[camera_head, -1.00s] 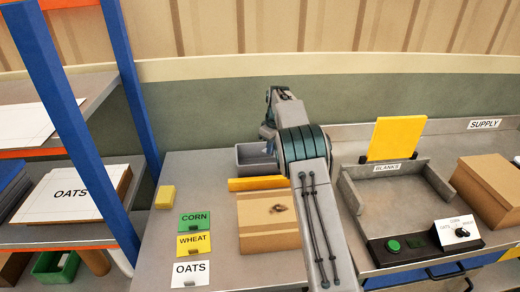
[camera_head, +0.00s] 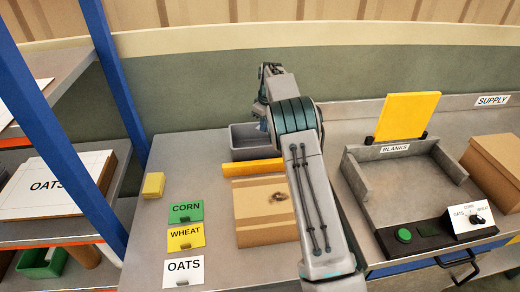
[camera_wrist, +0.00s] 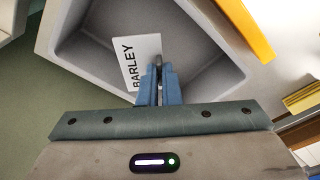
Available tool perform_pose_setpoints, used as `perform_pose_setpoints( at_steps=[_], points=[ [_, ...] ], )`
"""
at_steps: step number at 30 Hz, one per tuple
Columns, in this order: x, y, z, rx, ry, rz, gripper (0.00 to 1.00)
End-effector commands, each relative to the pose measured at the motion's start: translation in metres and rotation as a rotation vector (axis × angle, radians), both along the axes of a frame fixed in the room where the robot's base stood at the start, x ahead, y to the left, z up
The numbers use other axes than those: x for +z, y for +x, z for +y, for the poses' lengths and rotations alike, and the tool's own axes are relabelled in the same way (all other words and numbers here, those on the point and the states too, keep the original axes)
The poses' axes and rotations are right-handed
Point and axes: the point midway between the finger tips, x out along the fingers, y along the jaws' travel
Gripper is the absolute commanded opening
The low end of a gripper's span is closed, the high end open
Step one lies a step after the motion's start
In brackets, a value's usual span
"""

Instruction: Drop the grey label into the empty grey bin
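The grey bin (camera_head: 237,143) stands at the back of the bench, partly hidden by my arm. In the wrist view the bin (camera_wrist: 215,88) is below my gripper and its visible floor is bare. My gripper (camera_wrist: 159,65) is over the bin, its two blue fingers close together on a small dark tab at the label's edge. The pale grey label (camera_wrist: 143,58), printed BARLEY, shows face up beside the fingertips, within the bin's outline. How high it is above the floor I cannot tell. My arm hides the fingers in the head view.
A yellow bar (camera_head: 252,168) and a cardboard box (camera_head: 262,212) stand in front of the bin. CORN (camera_head: 186,212), WHEAT (camera_head: 186,238) and OATS (camera_head: 183,272) labels lie to the left, near a yellow block (camera_head: 154,185). The blanks tray (camera_head: 361,187) is right of my arm.

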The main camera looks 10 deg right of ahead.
Motion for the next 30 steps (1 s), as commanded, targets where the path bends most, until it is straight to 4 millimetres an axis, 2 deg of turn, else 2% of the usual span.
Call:
perform_pose_setpoints(
  at_steps=[1, 3, 11, 14, 15, 25, 30],
  points=[
    [-0.008, 0.000, 0.000, 0.000, -0.001, -0.001, 0.00],
    [-0.011, 0.000, 0.000, 0.000, -0.001, -0.001, 0.00],
    [-0.011, 0.000, 0.000, 0.000, -0.001, -0.001, 0.00],
    [-0.011, 0.000, 0.000, 0.000, -0.001, -0.001, 0.26],
    [-0.011, 0.000, 0.000, 0.000, -0.001, -0.001, 0.29],
    [-0.007, 0.000, -0.001, 0.000, 0.000, -0.001, 0.29],
    [0.016, -0.002, -0.003, 0.001, 0.000, -0.006, 0.29]
  ],
)
